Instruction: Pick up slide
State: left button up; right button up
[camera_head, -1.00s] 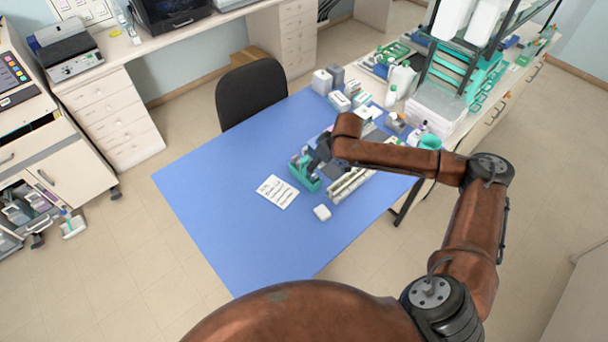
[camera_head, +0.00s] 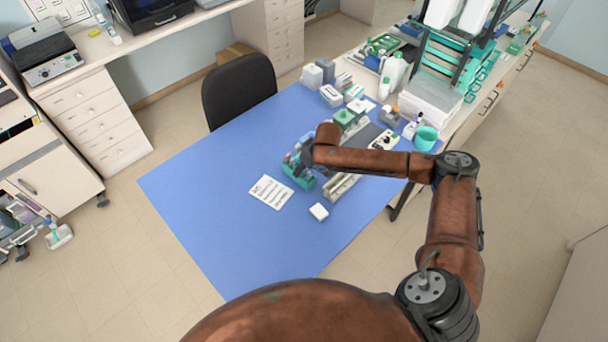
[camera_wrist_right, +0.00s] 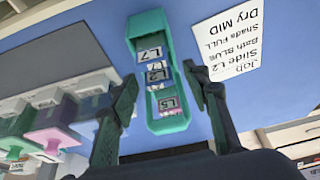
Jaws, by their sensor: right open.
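In the right wrist view a teal slide rack (camera_wrist_right: 168,126) holds slides with labels reading L7 (camera_wrist_right: 150,54), L2 (camera_wrist_right: 158,76) and L5 (camera_wrist_right: 169,104). My right gripper (camera_wrist_right: 160,82) is open. Its two dark fingers appear on either side of the rack, with the slides between them in the picture; I see no contact. In the head view the rack (camera_head: 297,178) stands on the blue mat, with my right gripper (camera_head: 307,161) close to it and partly hiding it. A white card (camera_wrist_right: 240,40) names slide L2, bath BLUE. My left gripper is not in view.
Several staining baths (camera_wrist_right: 45,138) stand at the left in the wrist view. Boxes and bottles crowd the back right. The blue mat (camera_head: 215,220) is clear at its left and front.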

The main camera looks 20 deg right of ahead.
jog(key=shift+w+f, duration=0.1)
jog(key=shift+f, duration=0.2)
grip_shut()
dwell(0.4)
jog(key=shift+r, duration=0.1)
